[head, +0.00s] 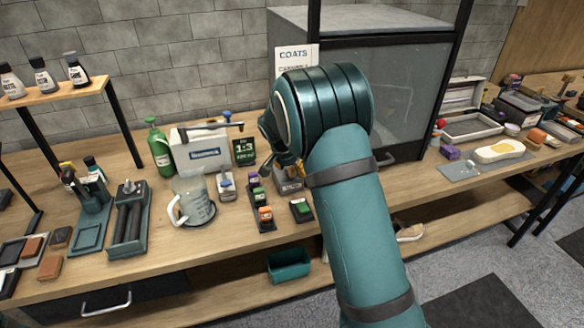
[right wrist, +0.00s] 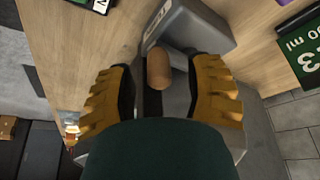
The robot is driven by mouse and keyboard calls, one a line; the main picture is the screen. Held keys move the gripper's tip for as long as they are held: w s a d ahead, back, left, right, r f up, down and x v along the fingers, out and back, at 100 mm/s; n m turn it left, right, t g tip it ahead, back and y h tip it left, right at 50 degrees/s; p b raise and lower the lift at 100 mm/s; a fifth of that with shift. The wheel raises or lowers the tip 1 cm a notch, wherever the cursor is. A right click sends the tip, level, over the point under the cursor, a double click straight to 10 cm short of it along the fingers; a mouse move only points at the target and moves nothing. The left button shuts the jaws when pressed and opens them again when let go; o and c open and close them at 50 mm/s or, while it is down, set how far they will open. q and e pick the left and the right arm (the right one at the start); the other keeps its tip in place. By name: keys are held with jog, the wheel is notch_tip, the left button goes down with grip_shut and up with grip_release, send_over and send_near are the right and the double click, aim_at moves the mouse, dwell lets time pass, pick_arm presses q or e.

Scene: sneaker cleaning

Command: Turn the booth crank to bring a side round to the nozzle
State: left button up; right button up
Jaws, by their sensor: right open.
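The booth (head: 400,75), a grey box with a dim glass front, stands at the back of the bench, partly hidden by my right arm. In the right wrist view a tan, rounded handle, seemingly the crank's grip (right wrist: 158,68), stands by a grey housing (right wrist: 195,35). My right gripper (right wrist: 163,75) is open, with its ribbed yellow fingers on either side of the grip and gaps showing. In the head view only a bit of its yellow fingers (head: 299,166) shows beside my arm. I cannot make out a nozzle or a side inside the booth. My left gripper is not in view.
A glass jug (head: 194,200), a green bottle (head: 159,150), a white box (head: 200,152) and a green 1:3 sign (head: 244,151) stand left of my arm. Small coloured blocks (head: 265,213) lie near the front. Trays and a sponge (head: 498,150) lie right.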

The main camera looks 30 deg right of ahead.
grip_shut()
jog(key=shift+s, duration=0.1)
jog(key=shift+d+n, duration=0.15)
jog(key=shift+n, duration=0.35)
grip_release()
